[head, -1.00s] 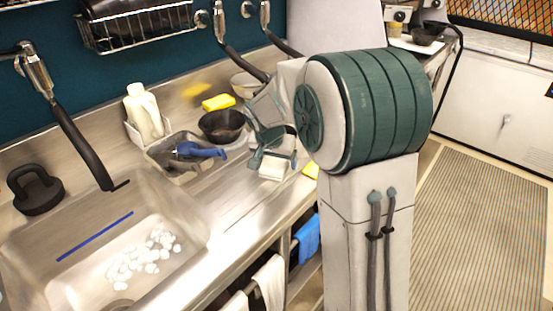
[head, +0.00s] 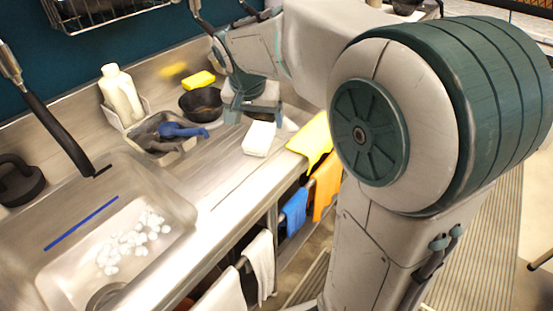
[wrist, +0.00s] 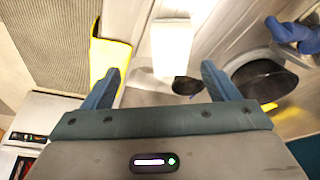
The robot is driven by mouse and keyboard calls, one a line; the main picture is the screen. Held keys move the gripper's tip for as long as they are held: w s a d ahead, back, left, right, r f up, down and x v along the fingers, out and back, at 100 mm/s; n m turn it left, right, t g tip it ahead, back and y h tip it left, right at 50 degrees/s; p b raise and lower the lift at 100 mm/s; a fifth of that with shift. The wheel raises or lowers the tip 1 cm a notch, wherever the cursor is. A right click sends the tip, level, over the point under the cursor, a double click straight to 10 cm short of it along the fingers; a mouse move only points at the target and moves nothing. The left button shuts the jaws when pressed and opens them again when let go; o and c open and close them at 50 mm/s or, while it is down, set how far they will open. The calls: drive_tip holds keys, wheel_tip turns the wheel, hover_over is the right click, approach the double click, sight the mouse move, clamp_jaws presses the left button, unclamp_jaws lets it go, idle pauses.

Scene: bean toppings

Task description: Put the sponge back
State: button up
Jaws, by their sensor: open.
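A yellow sponge-like block (head: 198,80) lies against the back wall of the steel counter, behind the dark bowl. A white block (head: 258,138) lies on the counter in front of my gripper; I cannot tell whether it is a sponge. My gripper (head: 250,110) is open and empty, over the counter just right of the dark bowl. In the wrist view the fingers of my gripper (wrist: 160,75) are spread wide, and the white block (wrist: 172,48) appears beyond the fingertips, between their lines and not touched.
The dark bowl (head: 201,104) and a grey tub (head: 150,147) with a blue-handled tool (head: 184,130) stand left of my gripper. A white bottle (head: 121,95) is farther left. The sink (head: 75,235) holds white pieces. A yellow cloth (head: 312,140) hangs at the counter's front edge.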

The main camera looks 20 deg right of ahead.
drive_tip(key=s+d+f+n+y, duration=0.1)
drive_tip(key=s+f+n, duration=0.1)
drive_tip(key=s, duration=0.8)
drive_tip(key=s+d+f+n+g+y, duration=0.1)
drive_tip(key=s+f+n, duration=0.2)
drive_tip(key=s, duration=0.7)
drive_tip(key=shift+s+f, duration=0.2)
drive_tip(key=shift+f, duration=0.6)
drive_tip(key=shift+a, duration=0.1)
